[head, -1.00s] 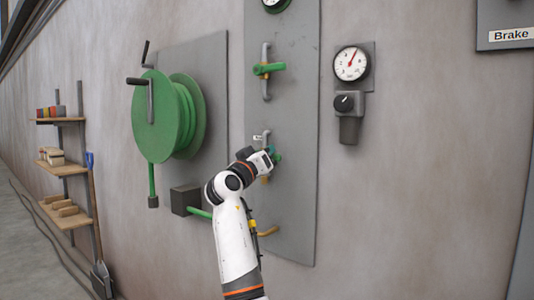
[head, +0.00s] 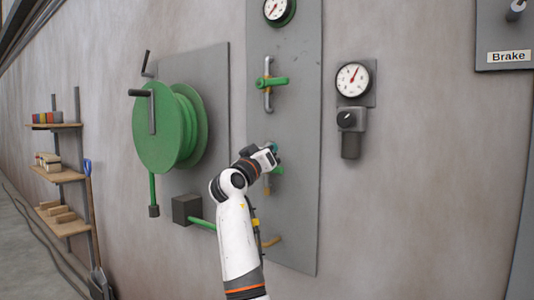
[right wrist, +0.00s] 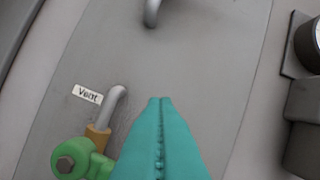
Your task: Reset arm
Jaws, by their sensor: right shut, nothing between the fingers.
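My right arm reaches up from the bottom in the head view, with the right gripper (head: 275,149) in front of the grey valve panel (head: 296,215). In the right wrist view the teal fingers of the right gripper (right wrist: 161,102) are pressed together with nothing between them. A green valve (right wrist: 78,160) with a brass fitting sits to the left of the fingers, by a pipe and a label reading "Vent" (right wrist: 87,94). The fingers look apart from the valve. In the head view the gripper partly hides this valve (head: 276,170). My left gripper does not show.
A second green valve (head: 271,84) and a gauge (head: 278,9) are higher on the panel. A green hose reel (head: 158,128) is to the left. A gauge (head: 353,78) with a black knob (head: 346,119) is to the right. Shelves (head: 62,176) stand far left.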

